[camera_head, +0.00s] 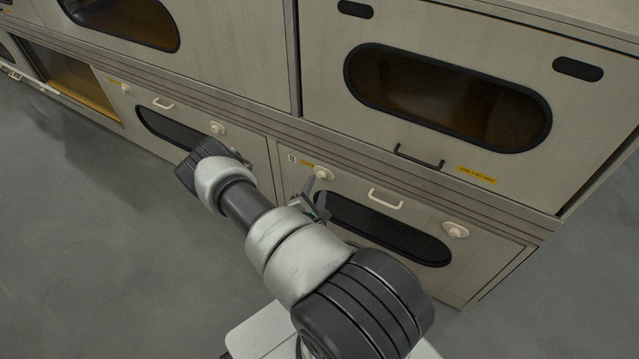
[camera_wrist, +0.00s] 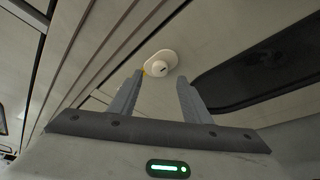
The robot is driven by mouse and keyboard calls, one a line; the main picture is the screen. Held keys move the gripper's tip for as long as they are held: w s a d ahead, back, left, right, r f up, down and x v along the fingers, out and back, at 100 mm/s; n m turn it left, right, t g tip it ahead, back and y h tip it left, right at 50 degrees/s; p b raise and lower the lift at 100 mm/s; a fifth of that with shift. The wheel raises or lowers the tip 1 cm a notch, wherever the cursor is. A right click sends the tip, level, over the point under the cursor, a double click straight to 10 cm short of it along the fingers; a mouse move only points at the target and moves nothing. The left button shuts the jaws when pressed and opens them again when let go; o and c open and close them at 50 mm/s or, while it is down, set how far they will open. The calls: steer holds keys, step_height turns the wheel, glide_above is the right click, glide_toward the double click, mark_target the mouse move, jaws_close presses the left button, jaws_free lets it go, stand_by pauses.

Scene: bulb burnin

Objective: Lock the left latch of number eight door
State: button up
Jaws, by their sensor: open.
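The number eight door (camera_head: 290,190) is the lower right door, shut in its frame, with a small number label at its upper left corner. Its left latch (camera_head: 322,173) is a cream round knob on an oval plate; it also shows in the wrist view (camera_wrist: 160,63), ahead of the fingertips. How far the knob is turned is too small to tell. My gripper (camera_head: 315,197) is close in front of this latch, partly hidden by my arm. In the wrist view my gripper (camera_wrist: 158,82) is open and empty, with the latch framed between its fingers and no clear contact.
The same door has a cream handle (camera_head: 385,199), a dark oval window (camera_head: 400,240) and a right latch (camera_head: 456,230). An upper door with a black handle (camera_head: 419,157) is above. A neighbouring lower door's latch (camera_head: 218,128) is left. Grey floor (camera_head: 90,230) is clear.

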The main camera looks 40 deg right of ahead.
mark_target(321, 177)
steer(key=b+x, duration=0.1)
steer(key=x, duration=0.4)
steer(key=shift+w+d, duration=0.15)
jaws_close()
